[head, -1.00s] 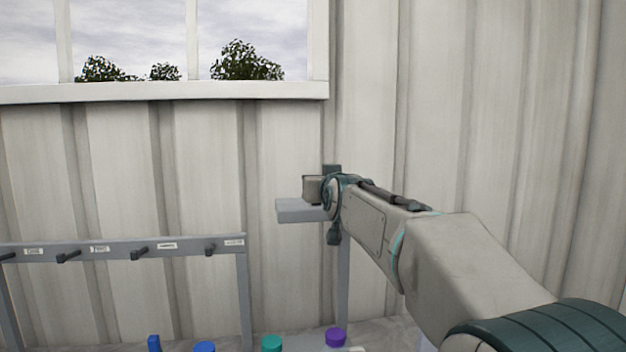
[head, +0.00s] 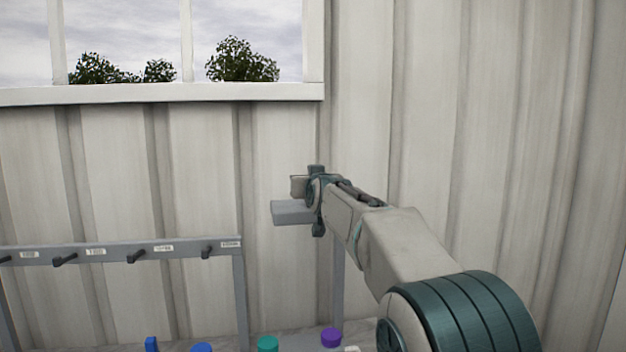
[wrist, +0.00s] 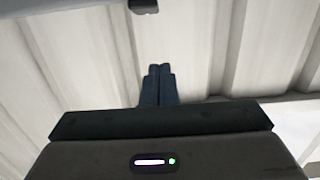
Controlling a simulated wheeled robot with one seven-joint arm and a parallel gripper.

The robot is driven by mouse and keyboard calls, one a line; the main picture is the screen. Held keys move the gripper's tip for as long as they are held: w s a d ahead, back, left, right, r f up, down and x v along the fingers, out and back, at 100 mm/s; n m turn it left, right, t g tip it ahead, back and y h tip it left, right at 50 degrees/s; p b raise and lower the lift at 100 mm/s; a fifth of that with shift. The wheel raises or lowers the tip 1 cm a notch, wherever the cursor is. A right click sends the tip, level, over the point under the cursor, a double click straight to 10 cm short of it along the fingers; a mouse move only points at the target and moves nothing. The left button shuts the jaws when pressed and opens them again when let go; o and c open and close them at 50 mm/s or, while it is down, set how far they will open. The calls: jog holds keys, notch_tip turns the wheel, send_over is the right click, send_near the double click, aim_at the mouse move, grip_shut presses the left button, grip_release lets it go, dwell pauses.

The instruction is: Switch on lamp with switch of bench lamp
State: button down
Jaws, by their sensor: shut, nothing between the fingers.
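The bench lamp shows in the head view as a flat grey head (head: 290,213) on a thin grey post (head: 338,280), partly hidden behind my arm. In the wrist view, a grey surface, likely the lamp head (wrist: 50,7), crosses the top left edge. A small dark part, possibly the switch (wrist: 143,6), sits at its edge. My gripper (wrist: 159,68) has its two blue-grey fingers together with nothing between them, pointing towards that part and apart from it in the picture. In the head view my fingertips are hidden behind my wrist. I cannot tell whether the lamp is lit.
A grey rack (head: 120,252) with labelled dark pegs stands at the left. Blue, teal (head: 268,344) and purple (head: 331,337) tops show on the bench at the bottom. A corrugated wall and a window (head: 150,94) are behind. The space right of my arm looks clear.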

jog(key=p+x, duration=0.1)
jog(key=x, duration=0.1)
jog(key=shift+w+r, duration=0.1)
jog(key=shift+w, duration=0.2)
jog(key=f, duration=0.2)
jog(key=shift+w+f, duration=0.25)
jog(key=shift+f, duration=0.1)
jog(key=shift+a+f, duration=0.1)
jog(key=shift+f, duration=0.65)
